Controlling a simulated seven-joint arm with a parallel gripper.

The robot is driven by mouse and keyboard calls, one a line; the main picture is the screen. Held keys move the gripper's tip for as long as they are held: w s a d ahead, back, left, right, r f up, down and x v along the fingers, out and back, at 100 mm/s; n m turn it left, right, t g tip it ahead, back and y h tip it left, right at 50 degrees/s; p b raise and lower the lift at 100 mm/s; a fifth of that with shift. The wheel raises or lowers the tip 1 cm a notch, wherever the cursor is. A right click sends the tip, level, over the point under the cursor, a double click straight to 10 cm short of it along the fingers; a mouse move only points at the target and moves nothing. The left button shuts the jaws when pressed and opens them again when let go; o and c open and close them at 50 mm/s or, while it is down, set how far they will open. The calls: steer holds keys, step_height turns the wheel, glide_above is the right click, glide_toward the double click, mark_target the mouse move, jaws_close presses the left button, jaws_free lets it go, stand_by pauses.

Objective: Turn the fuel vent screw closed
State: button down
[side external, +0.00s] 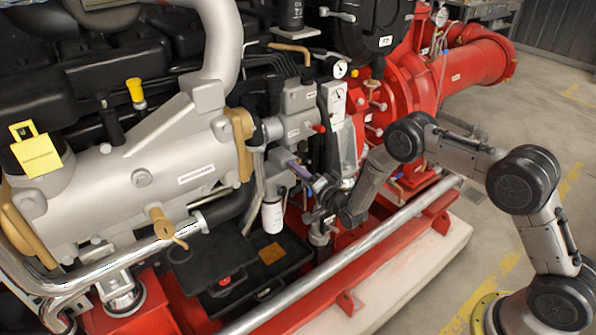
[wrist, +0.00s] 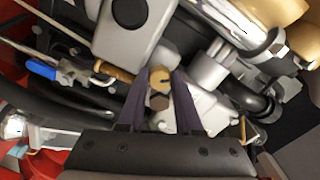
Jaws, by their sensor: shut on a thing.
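The fuel vent screw looks to be the small brass-coloured piece (wrist: 160,80) in the middle of the wrist view, with a darker brown hexagonal part just below it. My gripper (wrist: 160,92) has its two dark purple fingers on either side of this piece and is shut on it. In the side external view my gripper (side external: 298,170) reaches in from the right to the grey fuel parts on the engine's side. The screw itself is hidden there behind the fingers and nearby parts.
A white filter (side external: 272,215) hangs below and left of my gripper. A blue-handled valve (wrist: 42,69) lies left in the wrist view. A long silver pipe (side external: 340,256) runs along the red base frame.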

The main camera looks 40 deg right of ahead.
steer(key=shift+m, duration=3.8)
steer(key=c, duration=0.6)
jaws_free()
steer(key=shift+s, duration=0.1)
steer(key=s, duration=1.3)
steer(key=shift+s, duration=0.35)
